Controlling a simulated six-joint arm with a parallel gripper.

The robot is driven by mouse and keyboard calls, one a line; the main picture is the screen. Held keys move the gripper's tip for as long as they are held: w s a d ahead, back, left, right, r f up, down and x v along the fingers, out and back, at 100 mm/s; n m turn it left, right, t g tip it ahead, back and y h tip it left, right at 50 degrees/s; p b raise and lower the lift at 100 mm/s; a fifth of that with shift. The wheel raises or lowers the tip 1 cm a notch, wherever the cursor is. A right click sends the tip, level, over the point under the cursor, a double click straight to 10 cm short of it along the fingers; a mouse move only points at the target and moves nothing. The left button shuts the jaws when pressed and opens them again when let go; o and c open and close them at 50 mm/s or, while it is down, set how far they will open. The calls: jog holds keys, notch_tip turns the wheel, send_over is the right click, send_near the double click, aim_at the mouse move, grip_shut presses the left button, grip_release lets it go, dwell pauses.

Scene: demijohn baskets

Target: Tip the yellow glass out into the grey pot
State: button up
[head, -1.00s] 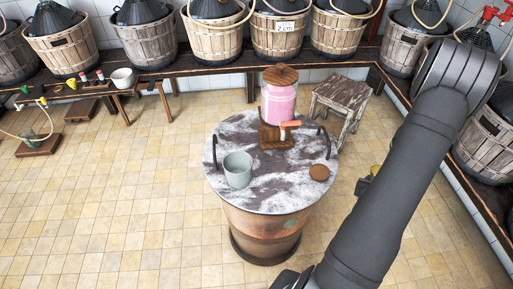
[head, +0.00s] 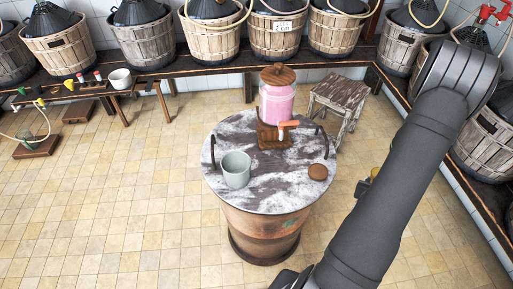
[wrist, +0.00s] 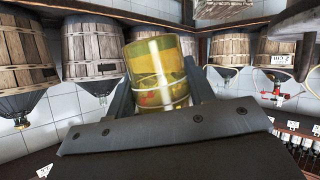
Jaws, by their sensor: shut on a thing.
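The yellow glass (wrist: 158,72) is see-through and fills the middle of the wrist view. My gripper (wrist: 160,80) is shut on it, one finger on each side. In the head view only a small yellow patch of the glass (head: 375,172) shows beside my arm, right of the round table. I cannot tell how full it is. The grey pot (head: 236,170) stands upright on the front left of the round marbled table top (head: 262,198). The glass is apart from the pot, well to its right in the head view.
On the table are a pink-filled jar (head: 277,103) with a wooden lid, a wooden stand with an orange-handled thing (head: 288,124), and a round brown disc (head: 318,172). A worn stool (head: 339,95) stands behind. Baskets with demijohns line the wall bench.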

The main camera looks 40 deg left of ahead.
jog(key=s+a+r+n+g+y, duration=0.2)
jog(key=s+a+n, duration=0.3)
jog(key=a, duration=0.7)
jog(key=s+a+r+n+g+y, duration=0.3)
jog(key=s+a, duration=0.4)
jog(key=a, duration=0.5)
jog(key=s+a+r+n+g+y, duration=0.3)
jog(key=s+a+r+n+y, duration=0.2)
jog(key=a, duration=0.7)
jog(key=shift+s+a+r+n+y, duration=0.15)
jog(key=shift+s+r+n+y, duration=0.25)
jog(key=shift+s+n, duration=0.55)
dwell(4.5)
